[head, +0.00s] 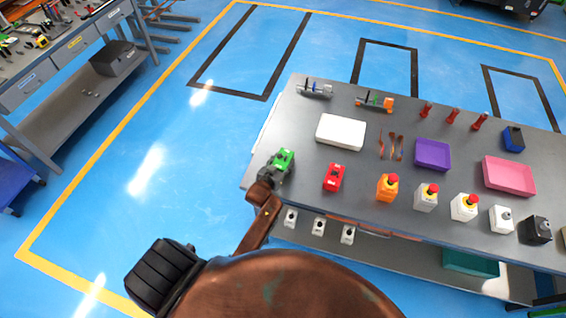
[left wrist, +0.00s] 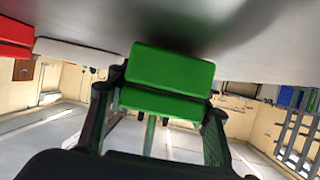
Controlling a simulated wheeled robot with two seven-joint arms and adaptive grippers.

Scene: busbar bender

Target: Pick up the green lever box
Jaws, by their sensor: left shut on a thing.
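The green lever box (head: 285,158) is at the left front corner of the grey table (head: 300,215). My left gripper (head: 276,174) is at that corner, shut on the green lever box. In the left wrist view the green box (left wrist: 168,72) sits between the two dark fingers, close to the grey surface above it in the picture. I cannot tell whether it still touches the table. My right gripper is not in view.
A red box (head: 333,177) stands just right of the gripper, with an orange button box (head: 388,188) beyond it. A white box (head: 341,132) lies behind. White boxes (head: 319,226) sit below the front edge. The floor left of the table is clear.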

